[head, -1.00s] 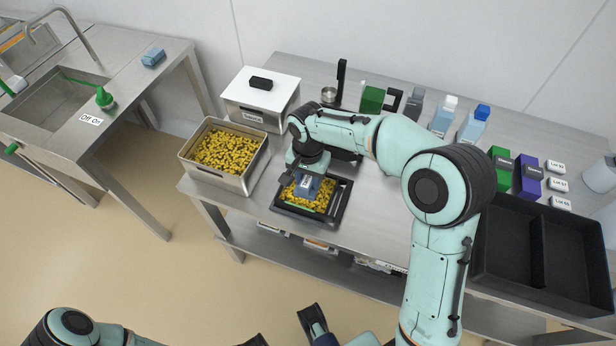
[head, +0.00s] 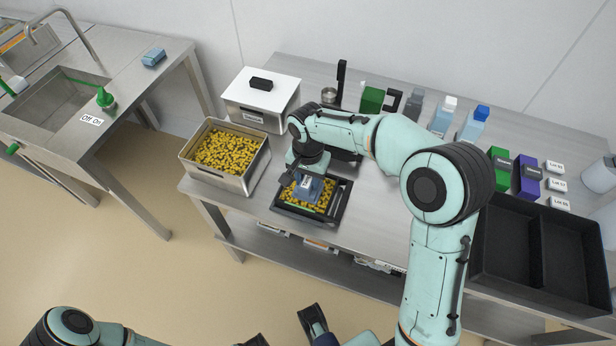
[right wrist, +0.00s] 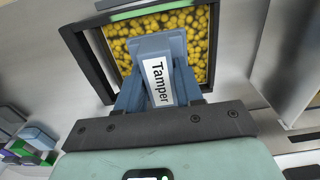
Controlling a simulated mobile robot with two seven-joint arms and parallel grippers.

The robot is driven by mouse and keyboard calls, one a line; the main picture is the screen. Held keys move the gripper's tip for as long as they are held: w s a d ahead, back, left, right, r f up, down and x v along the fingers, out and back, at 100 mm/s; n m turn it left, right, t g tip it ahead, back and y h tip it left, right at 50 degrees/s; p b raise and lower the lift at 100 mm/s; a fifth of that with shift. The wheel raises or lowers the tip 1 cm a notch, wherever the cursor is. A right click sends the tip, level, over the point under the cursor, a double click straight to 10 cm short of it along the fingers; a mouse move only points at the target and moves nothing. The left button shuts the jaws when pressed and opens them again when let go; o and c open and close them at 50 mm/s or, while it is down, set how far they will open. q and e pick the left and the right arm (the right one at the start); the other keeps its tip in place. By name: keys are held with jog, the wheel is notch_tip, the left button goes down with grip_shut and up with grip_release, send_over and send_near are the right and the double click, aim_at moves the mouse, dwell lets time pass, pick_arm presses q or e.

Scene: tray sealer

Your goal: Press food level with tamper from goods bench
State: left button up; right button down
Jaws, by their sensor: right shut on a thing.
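My right gripper (head: 309,183) is shut on the grey-blue tamper (head: 311,190), over the food tray. In the right wrist view the tamper, labelled "Tamper" (right wrist: 162,80), sits between the two blue fingers of the gripper (right wrist: 160,88). Yellow food pieces (right wrist: 199,45) show around it inside the dark frame (right wrist: 85,62). In the head view the food (head: 293,196) lies in the black-framed tray holder (head: 334,212). The tamper hides part of the food, and I cannot tell whether its underside touches it. Part of my left arm shows at the bottom edge; its jaw state is unclear.
A steel bin of yellow food (head: 183,158) stands left of the tray, with a white-lidded box (head: 228,92) behind. Bottles (head: 473,124), coloured blocks and a black two-part crate (head: 508,285) stand right. A sink bench (head: 130,85) is at far left.

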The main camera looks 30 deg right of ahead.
jog(key=shift+r+p, duration=2.6)
jog(key=shift+r, duration=1.1)
jog(key=shift+f, duration=0.1)
